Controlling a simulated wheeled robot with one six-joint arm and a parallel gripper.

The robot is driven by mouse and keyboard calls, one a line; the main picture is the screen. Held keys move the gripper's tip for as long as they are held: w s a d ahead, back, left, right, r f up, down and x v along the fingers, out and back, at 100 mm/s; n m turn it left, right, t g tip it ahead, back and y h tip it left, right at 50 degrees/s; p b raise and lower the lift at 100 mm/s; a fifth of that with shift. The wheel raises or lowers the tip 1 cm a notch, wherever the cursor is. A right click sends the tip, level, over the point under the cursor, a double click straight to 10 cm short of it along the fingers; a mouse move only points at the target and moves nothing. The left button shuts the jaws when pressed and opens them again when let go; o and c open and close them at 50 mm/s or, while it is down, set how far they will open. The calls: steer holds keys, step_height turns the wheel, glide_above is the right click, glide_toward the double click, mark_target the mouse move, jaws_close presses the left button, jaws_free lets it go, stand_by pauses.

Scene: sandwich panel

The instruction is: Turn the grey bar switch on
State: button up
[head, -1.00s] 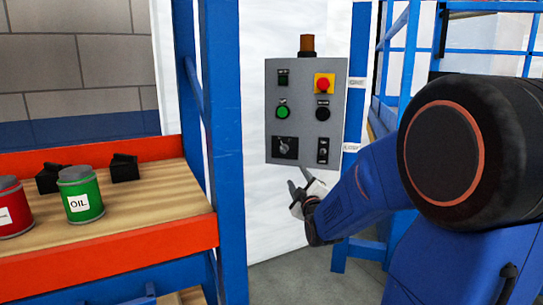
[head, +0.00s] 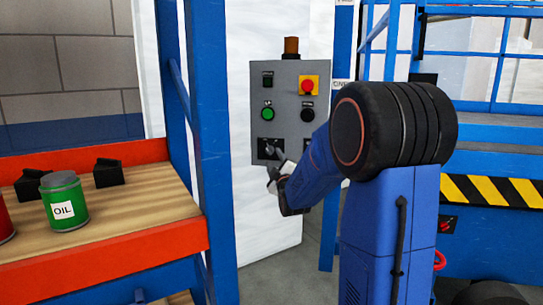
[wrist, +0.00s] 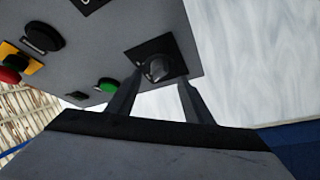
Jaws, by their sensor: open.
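The grey bar switch (head: 269,149) is a small grey bar on a black square plate at the lower left of the control panel (head: 286,84). In the wrist view the bar switch (wrist: 158,68) lies just beyond my fingertips and looks tilted. My gripper (head: 276,172) is open, close below the switch in the head view. In the wrist view my gripper (wrist: 159,80) has its two fingers spread to either side of the switch plate's lower part. I cannot tell whether they touch the switch.
The panel also has a green button (head: 267,113), a red button on yellow (head: 308,86), a black button (head: 307,114) and an orange lamp (head: 291,46).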

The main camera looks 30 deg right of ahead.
mark_target(271, 154)
steer(key=shift+x, duration=2.6)
steer(key=c, duration=1)
steer(key=shift+c, duration=0.2)
steer(key=shift+f+m, duration=0.1)
steer(key=shift+m, duration=0.3)
steer(key=shift+w+a+f+m+g+h, duration=0.2)
steer(key=shift+m+h, duration=1.4)
steer(key=shift+m, duration=1.1)
steer(key=shift+w+a+f+m+g+h, duration=0.2)
steer(key=shift+m+h, duration=1.4)
steer(key=shift+m, duration=1.1)
steer(key=shift+w+a+f+m+g+h, duration=0.15)
steer(key=shift+m+g+h, duration=0.15)
steer(key=shift+m+h, duration=1.85)
steer(key=shift+s+r+m+y, duration=0.15)
steer(key=shift+m+y, duration=0.1)
steer(key=shift+m, duration=0.6)
